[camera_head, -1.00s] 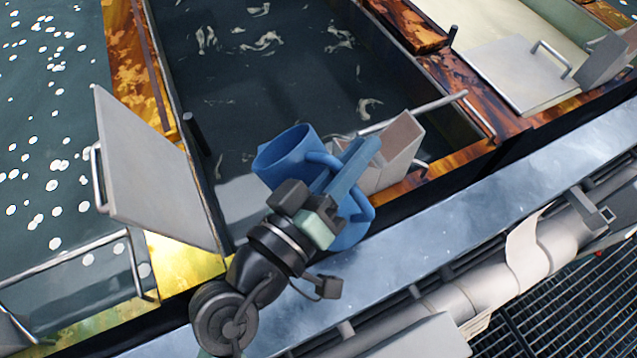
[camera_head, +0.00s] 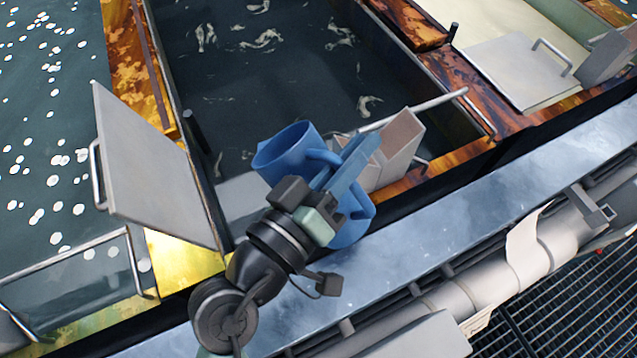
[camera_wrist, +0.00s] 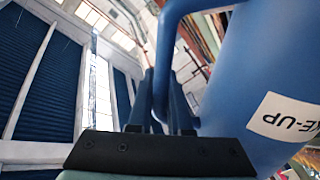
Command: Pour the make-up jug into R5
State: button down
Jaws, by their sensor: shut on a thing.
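The blue make-up jug (camera_head: 282,160) is in the head view, its open rim towards the upper left. It looks tilted over the near edge of the middle tank (camera_head: 270,75), which holds dark liquid. My gripper (camera_head: 347,172) is shut on the jug's handle and hides part of its body. In the wrist view the jug (camera_wrist: 270,75) fills the right side, with part of a white label reading "KE-UP". Its handle (camera_wrist: 166,50) passes by my fingers (camera_wrist: 160,100). No stream from the jug is visible. No R5 mark is readable.
A grey lid (camera_head: 150,165) stands tilted up at the middle tank's left. A pale box-like fitting (camera_head: 398,145) and a rod (camera_head: 430,103) lie close right of the jug. Another lid (camera_head: 515,75) lies at the upper right. A metal ledge (camera_head: 460,220) and pipes run along the front.

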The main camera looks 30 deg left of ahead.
aim_at(299, 149)
jog(key=shift+r, duration=0.2)
jog(key=shift+w+a+n+p, duration=0.15)
jog(key=shift+a+n+p, duration=0.35)
jog(key=shift+n, duration=0.3)
jog(key=shift+a, duration=0.1)
jog(key=shift+f, duration=0.1)
jog(key=shift+a+n, duration=0.1)
jog(key=shift+n, duration=0.2)
dwell(0.6)
jog(key=shift+w+a+f+n, duration=0.1)
jog(key=shift+a+n, duration=0.4)
jog(key=shift+n, duration=0.1)
jog(key=shift+a+f, duration=0.15)
jog(key=shift+n, duration=0.3)
dwell(0.6)
